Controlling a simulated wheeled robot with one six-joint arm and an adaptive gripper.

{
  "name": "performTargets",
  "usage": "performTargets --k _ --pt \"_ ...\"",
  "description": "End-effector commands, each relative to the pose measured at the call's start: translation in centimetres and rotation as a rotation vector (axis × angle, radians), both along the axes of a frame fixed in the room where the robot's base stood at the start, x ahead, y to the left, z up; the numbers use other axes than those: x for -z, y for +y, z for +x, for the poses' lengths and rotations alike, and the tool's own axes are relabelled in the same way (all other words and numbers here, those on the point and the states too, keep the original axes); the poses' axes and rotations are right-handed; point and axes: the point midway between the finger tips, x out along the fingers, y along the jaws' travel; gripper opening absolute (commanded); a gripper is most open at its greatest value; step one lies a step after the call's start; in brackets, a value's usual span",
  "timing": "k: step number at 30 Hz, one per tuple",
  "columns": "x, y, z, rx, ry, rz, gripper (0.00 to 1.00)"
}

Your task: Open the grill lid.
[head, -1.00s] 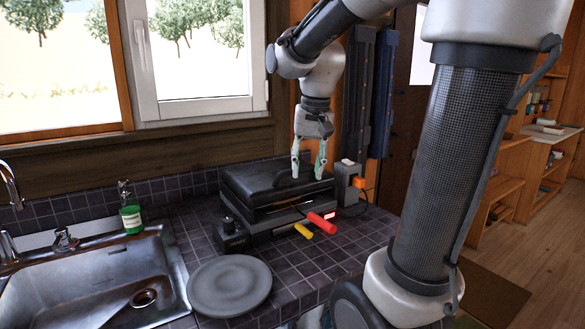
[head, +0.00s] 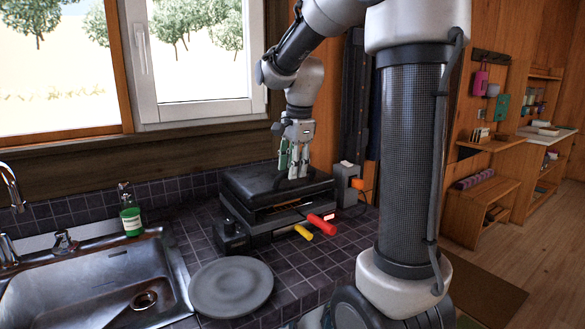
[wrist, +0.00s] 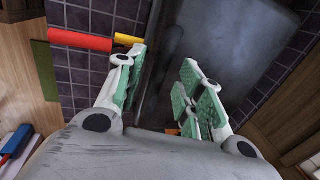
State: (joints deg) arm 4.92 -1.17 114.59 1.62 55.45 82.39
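The black grill (head: 262,217) stands on the tiled counter with its dark flat lid (head: 250,186) down. The lid also fills much of the wrist view (wrist: 235,45). A red bar (head: 321,224) and a shorter yellow bar (head: 303,232) stick out at the grill's front right; both show at the upper left of the wrist view. My gripper (head: 292,172) points down over the lid's back right part, its green-padded fingers apart. In the wrist view my gripper (wrist: 163,72) has nothing clearly between its fingers. I cannot tell whether the tips touch the lid.
A grey plate (head: 231,286) lies on the counter in front of the grill. The sink (head: 85,275) and a green bottle (head: 132,221) are to the left. A grey box with an orange part (head: 347,184) stands right of the grill. The window (head: 200,60) is behind.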

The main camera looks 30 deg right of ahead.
Motion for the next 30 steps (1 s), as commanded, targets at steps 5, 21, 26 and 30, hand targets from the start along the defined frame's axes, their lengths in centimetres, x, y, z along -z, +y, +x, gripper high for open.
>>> performTargets --k 5,21,26,30 --pt "0.8 0.0 0.1 -0.001 0.000 0.000 0.37" --pt "0.7 0.0 0.1 -0.001 -0.001 0.000 0.00" --pt "0.6 0.0 0.2 -0.001 -0.001 0.000 0.00" --pt "-0.3 0.0 0.6 -0.001 -0.004 0.000 0.00"
